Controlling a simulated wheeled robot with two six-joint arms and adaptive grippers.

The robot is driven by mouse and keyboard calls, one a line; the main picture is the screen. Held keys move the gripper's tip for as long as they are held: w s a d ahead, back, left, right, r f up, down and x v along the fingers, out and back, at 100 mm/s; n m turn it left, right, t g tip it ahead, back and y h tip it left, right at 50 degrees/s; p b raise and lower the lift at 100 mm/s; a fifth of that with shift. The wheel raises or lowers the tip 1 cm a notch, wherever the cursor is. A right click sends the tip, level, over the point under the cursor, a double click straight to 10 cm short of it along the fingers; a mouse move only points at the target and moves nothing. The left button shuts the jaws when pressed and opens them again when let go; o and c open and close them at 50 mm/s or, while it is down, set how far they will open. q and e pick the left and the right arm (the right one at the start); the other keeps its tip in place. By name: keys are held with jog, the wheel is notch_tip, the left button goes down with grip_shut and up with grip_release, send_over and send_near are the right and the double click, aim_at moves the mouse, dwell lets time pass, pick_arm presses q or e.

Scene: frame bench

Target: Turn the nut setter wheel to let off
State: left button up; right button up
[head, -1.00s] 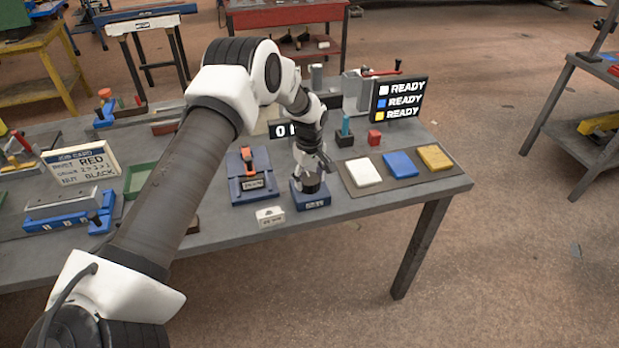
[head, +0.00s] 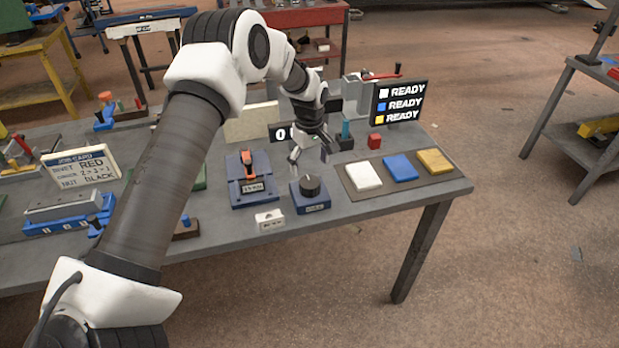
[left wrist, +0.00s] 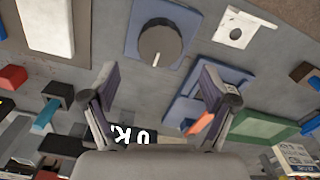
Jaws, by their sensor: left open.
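A round black knob (head: 310,186) with a pale pointer line sits on a small blue base (head: 313,206) near the front of the bench; it looks like the setter wheel. In the left wrist view the knob (left wrist: 160,43) shows near the top, its pointer line towards the lower edge. My left gripper (head: 310,157) is open and empty, above and behind the knob and apart from it. In the left wrist view its two spread fingers (left wrist: 157,80) have nothing between them. My right gripper is not in view.
White, blue and yellow pads (head: 400,167) lie right. A black READY sign (head: 400,102) and small display (head: 280,132) stand behind.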

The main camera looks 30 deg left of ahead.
aim_at(309, 181)
pick_arm(q)
notch_tip(309, 181, up, 5)
dwell(0.5)
